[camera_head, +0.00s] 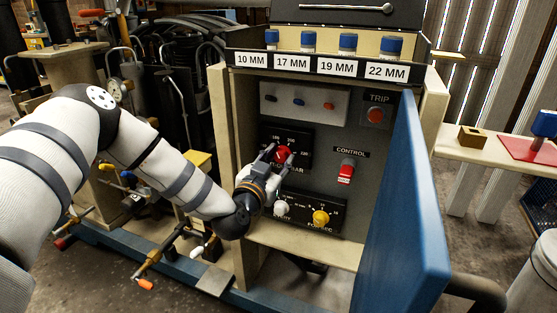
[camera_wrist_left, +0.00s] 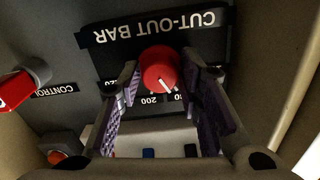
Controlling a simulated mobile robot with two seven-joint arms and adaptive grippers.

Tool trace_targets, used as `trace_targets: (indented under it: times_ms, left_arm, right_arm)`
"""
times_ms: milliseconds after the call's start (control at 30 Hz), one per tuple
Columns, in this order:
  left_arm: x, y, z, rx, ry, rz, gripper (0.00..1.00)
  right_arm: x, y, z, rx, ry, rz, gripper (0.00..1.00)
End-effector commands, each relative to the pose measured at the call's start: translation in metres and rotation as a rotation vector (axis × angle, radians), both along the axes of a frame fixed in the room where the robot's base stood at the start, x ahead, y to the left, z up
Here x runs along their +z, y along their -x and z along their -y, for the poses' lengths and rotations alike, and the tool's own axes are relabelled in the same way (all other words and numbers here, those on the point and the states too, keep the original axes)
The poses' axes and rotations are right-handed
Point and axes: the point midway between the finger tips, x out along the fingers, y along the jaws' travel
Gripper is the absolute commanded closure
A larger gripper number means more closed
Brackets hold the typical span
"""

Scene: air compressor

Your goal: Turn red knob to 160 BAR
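The red knob (camera_head: 284,153) sits on the black CUT-OUT BAR plate inside the open cabinet. In the wrist view the picture is upside down, and the red knob (camera_wrist_left: 158,66) lies between my left gripper's fingertips. Its white pointer line aims down and slightly right, close to the printed 200. Some other scale numbers are partly hidden by the fingers. My left gripper (camera_head: 280,160) is open, with one finger on each side of the knob and small gaps showing. My right gripper is not in view.
A yellow knob (camera_head: 320,217) and a pale knob (camera_head: 281,208) sit on a plate below. The red CONTROL switch (camera_head: 346,171) and TRIP button (camera_head: 376,115) are to the right. The open blue door (camera_head: 408,200) bounds the cabinet's right side; its left wall (camera_head: 222,150) is near my arm.

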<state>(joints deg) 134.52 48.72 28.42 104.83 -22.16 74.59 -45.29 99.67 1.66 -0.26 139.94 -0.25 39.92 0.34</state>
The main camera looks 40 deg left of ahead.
Motion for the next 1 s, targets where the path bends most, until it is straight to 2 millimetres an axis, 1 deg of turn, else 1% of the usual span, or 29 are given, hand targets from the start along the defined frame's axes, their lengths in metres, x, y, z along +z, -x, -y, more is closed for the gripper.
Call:
trace_targets:
  times_ms: [33,100,367,533,667,1000]
  left_arm:
    - [-0.0001,0.0001,0.0001,0.000,0.000,0.000,0.86]
    - [-0.0001,0.0002,0.0001,0.000,0.000,0.000,1.00]
    - [0.0001,0.0003,0.0001,0.000,0.018,0.004,1.00]
    - [0.0008,0.0003,0.0002,0.000,0.084,0.021,1.00]
    - [0.0013,0.0002,0.0004,-0.001,0.174,0.043,1.00]
    - [0.0004,0.0003,-0.0002,0.000,0.473,0.114,1.00]
  right_arm:
    - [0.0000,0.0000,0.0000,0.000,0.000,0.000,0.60]
    - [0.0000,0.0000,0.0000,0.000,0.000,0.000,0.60]
    - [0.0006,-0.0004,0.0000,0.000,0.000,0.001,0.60]
    - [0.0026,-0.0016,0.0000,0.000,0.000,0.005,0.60]
    - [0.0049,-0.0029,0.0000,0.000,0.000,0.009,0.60]
    - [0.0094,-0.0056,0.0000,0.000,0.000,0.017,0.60]
